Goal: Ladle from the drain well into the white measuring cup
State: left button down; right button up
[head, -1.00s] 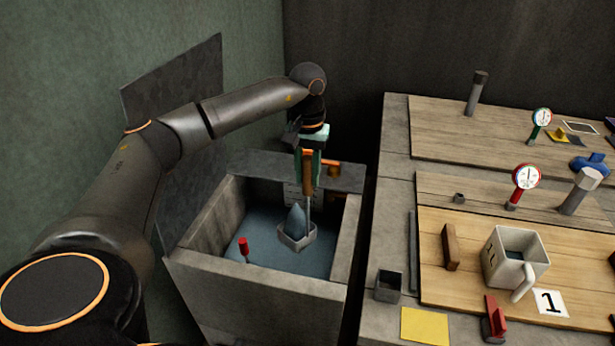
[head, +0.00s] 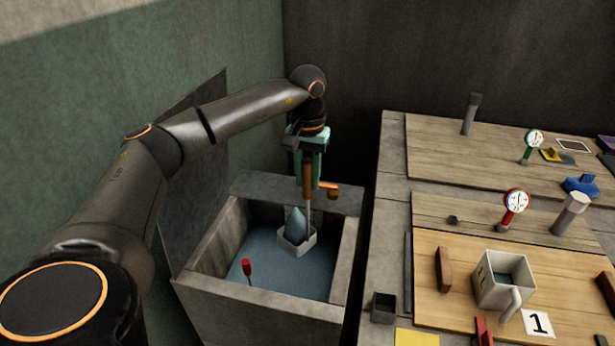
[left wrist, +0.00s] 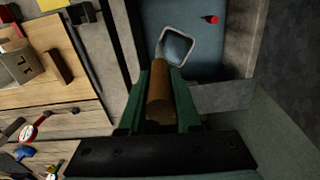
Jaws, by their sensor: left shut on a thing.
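My left gripper (head: 310,175) is shut on the wooden handle (head: 308,178) of the ladle and points down over the drain well (head: 345,275). The ladle's square pale bowl (head: 297,245) hangs inside the well's walls. A blue-grey, water-coloured peak (head: 296,224) stands up in the bowl. The left wrist view shows the handle (left wrist: 160,95) between the fingers and bluish content in the bowl. Blue-grey water (head: 290,277) lies in the well. The white measuring cup (head: 490,291) stands on the wooden board to the right, with dark bluish liquid inside. My right gripper is out of view.
A red-topped stick (head: 247,268) stands in the well. Near the cup are a wooden block (head: 444,269), a red gauge (head: 515,205), a grey post (head: 570,214) and a "1" card (head: 538,323). A small dark box (head: 383,308) sits at the counter edge.

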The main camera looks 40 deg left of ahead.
aim_at(308, 161)
pick_arm(q)
jog(key=shift+r+p, duration=1.3)
jog(key=shift+r, duration=0.45)
